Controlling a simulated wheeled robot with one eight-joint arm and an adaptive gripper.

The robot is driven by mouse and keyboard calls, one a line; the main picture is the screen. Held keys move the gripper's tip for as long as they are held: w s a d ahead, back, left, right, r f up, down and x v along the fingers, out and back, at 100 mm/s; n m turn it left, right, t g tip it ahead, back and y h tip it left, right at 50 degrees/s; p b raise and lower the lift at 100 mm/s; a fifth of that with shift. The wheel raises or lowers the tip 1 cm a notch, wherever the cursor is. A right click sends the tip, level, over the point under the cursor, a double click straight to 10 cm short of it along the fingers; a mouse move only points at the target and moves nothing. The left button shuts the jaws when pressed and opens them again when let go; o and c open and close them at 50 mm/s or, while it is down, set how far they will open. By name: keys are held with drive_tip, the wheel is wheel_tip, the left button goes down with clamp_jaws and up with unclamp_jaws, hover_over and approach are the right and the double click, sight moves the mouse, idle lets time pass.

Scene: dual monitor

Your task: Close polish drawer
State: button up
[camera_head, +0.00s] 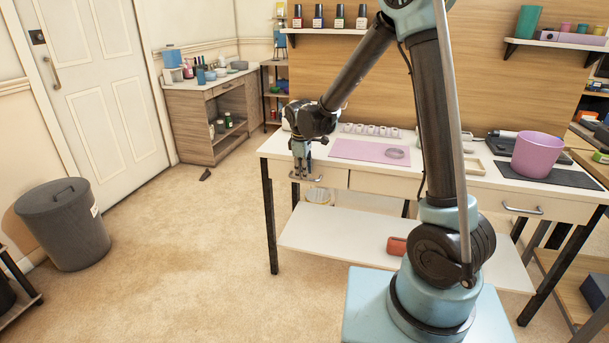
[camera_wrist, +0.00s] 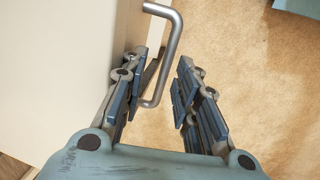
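The left drawer (camera_head: 335,179) is in the front of the white table, and its pale front also fills the left of the wrist view (camera_wrist: 65,60). I cannot tell how far it is pulled out. Its metal bar handle (camera_wrist: 173,58) juts from the front. My gripper (camera_head: 304,172) is at this drawer, pointing down. In the wrist view my gripper (camera_wrist: 162,64) is open, with a finger on each side of the handle's bar. A gap shows between the bar and the right finger; contact with the left finger is unclear. The drawer's inside is hidden.
The white table (camera_head: 460,180) holds a pink mat (camera_head: 360,150) and a pink pot (camera_head: 538,154). A second drawer handle (camera_head: 522,210) is at the right. A red object (camera_head: 397,246) lies on the lower shelf. A grey bin (camera_head: 66,225) stands left; the carpet between is clear.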

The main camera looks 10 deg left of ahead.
wheel_tip(320, 180, up, 11)
drive_tip(key=s, duration=0.2)
drive_tip(key=shift+f, duration=0.2)
